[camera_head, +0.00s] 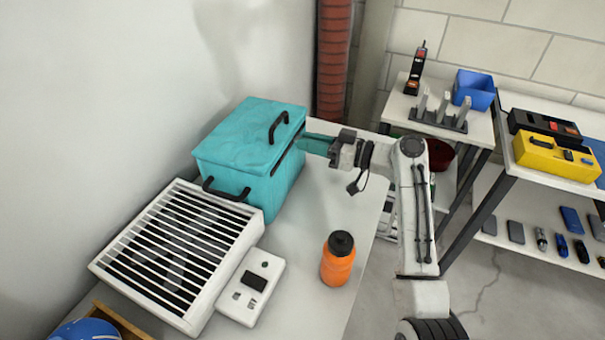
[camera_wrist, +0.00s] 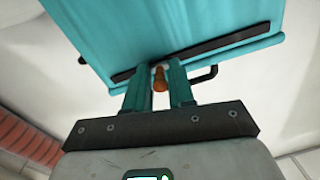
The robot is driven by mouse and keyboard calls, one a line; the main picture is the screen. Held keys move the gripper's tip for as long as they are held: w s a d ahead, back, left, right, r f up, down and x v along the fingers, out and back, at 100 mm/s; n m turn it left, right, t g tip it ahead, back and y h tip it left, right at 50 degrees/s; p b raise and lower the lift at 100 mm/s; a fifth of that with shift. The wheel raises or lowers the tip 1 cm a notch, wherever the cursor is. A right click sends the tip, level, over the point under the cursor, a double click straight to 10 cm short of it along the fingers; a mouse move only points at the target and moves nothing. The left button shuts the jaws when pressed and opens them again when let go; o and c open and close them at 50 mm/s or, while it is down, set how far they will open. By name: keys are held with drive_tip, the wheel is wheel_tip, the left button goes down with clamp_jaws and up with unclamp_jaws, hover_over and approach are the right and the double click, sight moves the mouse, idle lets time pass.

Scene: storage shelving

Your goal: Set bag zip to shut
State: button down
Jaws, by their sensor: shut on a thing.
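The bag (camera_head: 240,150) is a teal box-shaped bag with black handles, standing on the table against the wall. It fills the top of the wrist view (camera_wrist: 115,30). A dark zip strip (camera_wrist: 215,49) runs along the bag's side, just under the lid. My gripper (camera_head: 304,143) reaches the bag's right side from the right. In the wrist view, its teal fingers (camera_wrist: 160,82) are shut on a small orange-brown zip pull (camera_wrist: 159,75) at the strip. The fingers partly hide the strip. I cannot tell from these views how far the zip is closed.
A white slatted unit (camera_head: 180,250) and a small white device (camera_head: 252,287) sit in front of the bag. An orange bottle (camera_head: 338,262) stands near the table's right edge. Bare table (camera_head: 318,205) lies between bag and bottle. Shelving with a yellow case (camera_head: 545,155) stands right.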

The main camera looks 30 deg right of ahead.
drive_tip(key=w+d+b, duration=0.2)
drive_tip(key=d+b, duration=0.1)
drive_tip(key=shift+w+d+f, duration=0.15)
drive_tip(key=shift+w+f, duration=0.05)
drive_tip(key=shift+w, duration=0.15)
drive_tip(key=shift+w+d+r+b, duration=0.2)
drive_tip(key=shift+w+d+b, duration=0.35)
drive_tip(key=shift+d, duration=0.15)
drive_tip(key=c, duration=1.2)
unclamp_jaws()
drive_tip(key=shift+o, duration=0.2)
approach(305, 125)
drive_tip(key=v, duration=0.5)
drive_tip(key=shift+a+r, duration=0.15)
